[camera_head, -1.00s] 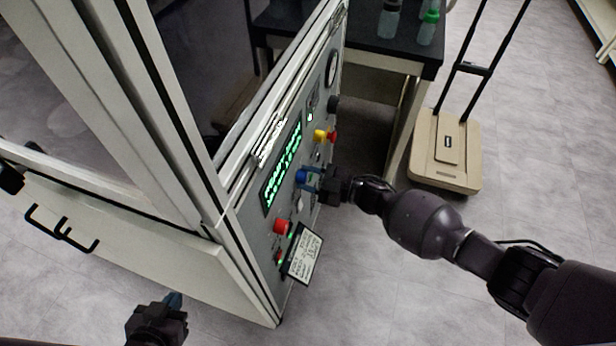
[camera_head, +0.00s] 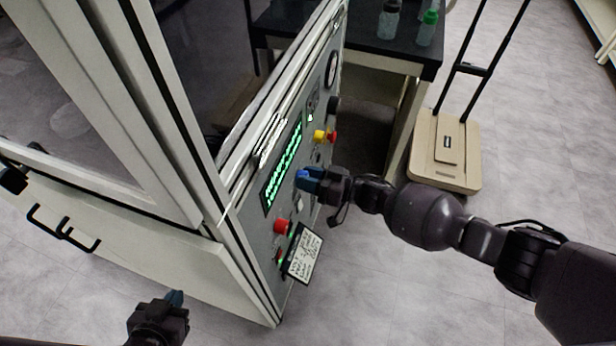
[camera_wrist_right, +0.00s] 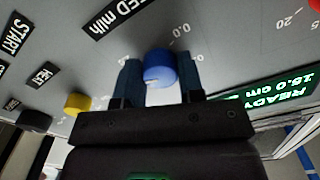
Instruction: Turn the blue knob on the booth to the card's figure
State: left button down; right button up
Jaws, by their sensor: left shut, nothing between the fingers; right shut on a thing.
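The blue knob (camera_head: 302,175) is on the control panel of the booth (camera_head: 262,222). My right gripper (camera_head: 314,180) is at the knob, its fingers largely hiding it in the head view. In the right wrist view the blue knob (camera_wrist_right: 160,68) sits between the two fingers of my right gripper (camera_wrist_right: 160,82), which is shut on it. A dial scale with printed figures surrounds the knob. The white card (camera_head: 301,254) hangs low on the panel; its writing is too small to read. My left gripper (camera_head: 174,300) is shut and empty at the lower left, away from the booth.
The panel also has a green-lit display (camera_head: 284,163), a red button (camera_head: 282,226) and a yellow-and-red switch (camera_head: 325,136). A dark-topped table (camera_head: 390,55) with bottles stands behind. A beige trolley (camera_head: 445,150) is at the right. The floor in front is clear.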

pick_arm(q)
jog(key=shift+s+f, duration=0.1)
jog(key=shift+s, duration=0.05)
pick_arm(e)
jog(key=m, duration=0.3)
jog(key=shift+m, duration=0.4)
pick_arm(q)
jog(key=shift+s+f, duration=0.1)
jog(key=shift+s, duration=0.1)
jog(key=shift+w, duration=0.1)
pick_arm(e)
jog(key=o, duration=0.9)
pick_arm(q)
jog(key=shift+w, duration=0.35)
jog(key=shift+s+r+p, duration=0.2)
jog(key=shift+r+p, duration=0.1)
jog(key=shift+r, duration=0.15)
pick_arm(e)
jog(key=v, duration=1)
jog(key=shift+s+d, duration=0.15)
jog(key=shift+d, duration=0.25)
